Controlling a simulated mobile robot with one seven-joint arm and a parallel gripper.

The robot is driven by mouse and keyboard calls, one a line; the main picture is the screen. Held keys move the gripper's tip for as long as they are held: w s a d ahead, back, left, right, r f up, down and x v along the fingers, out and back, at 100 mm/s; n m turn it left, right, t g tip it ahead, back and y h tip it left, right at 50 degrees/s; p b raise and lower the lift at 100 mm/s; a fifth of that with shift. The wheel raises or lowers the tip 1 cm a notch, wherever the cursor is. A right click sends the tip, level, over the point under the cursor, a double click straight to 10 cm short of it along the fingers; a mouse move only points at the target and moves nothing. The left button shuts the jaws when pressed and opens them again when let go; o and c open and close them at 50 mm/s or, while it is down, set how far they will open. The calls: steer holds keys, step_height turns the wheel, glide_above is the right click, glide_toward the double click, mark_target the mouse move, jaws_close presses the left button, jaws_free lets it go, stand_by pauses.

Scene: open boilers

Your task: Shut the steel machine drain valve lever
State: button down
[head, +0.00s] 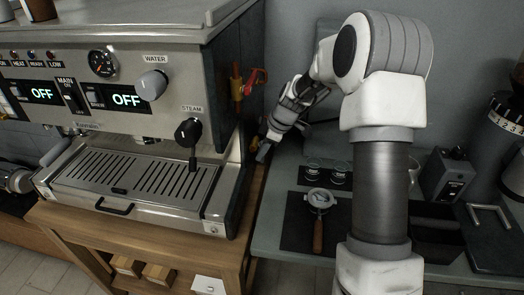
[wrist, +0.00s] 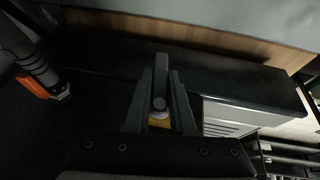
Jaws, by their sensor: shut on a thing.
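The steel machine (head: 150,120) stands at the left in the head view, its displays reading OFF. My gripper (head: 264,150) is low beside the machine's right side, partly hidden by my arm. In the wrist view my gripper (wrist: 159,105) is shut on a grey bar-like lever (wrist: 160,88), which lies between the two fingers. A small yellow patch (wrist: 160,123) shows below it. The lever's pivot and the valve body are not clear, and the lever cannot be made out in the head view.
A red-handled valve (head: 255,80) is higher on the machine's side. An orange-and-grey fitting (wrist: 45,84) is left of my gripper. A portafilter (head: 319,215) lies on a dark mat on the right counter, with a grinder (head: 508,115) beyond.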

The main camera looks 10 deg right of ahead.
steer(key=shift+r, duration=0.1)
steer(key=shift+s+a+g+y+p, duration=0.15)
steer(key=shift+g+y+p, duration=0.15)
steer(key=shift+g+p, duration=0.4)
steer(key=c, duration=0.8)
jaws_free()
steer(key=shift+o, duration=0.2)
steer(key=p+v, duration=0.1)
steer(key=v, duration=1.6)
steer(key=shift+r, duration=0.15)
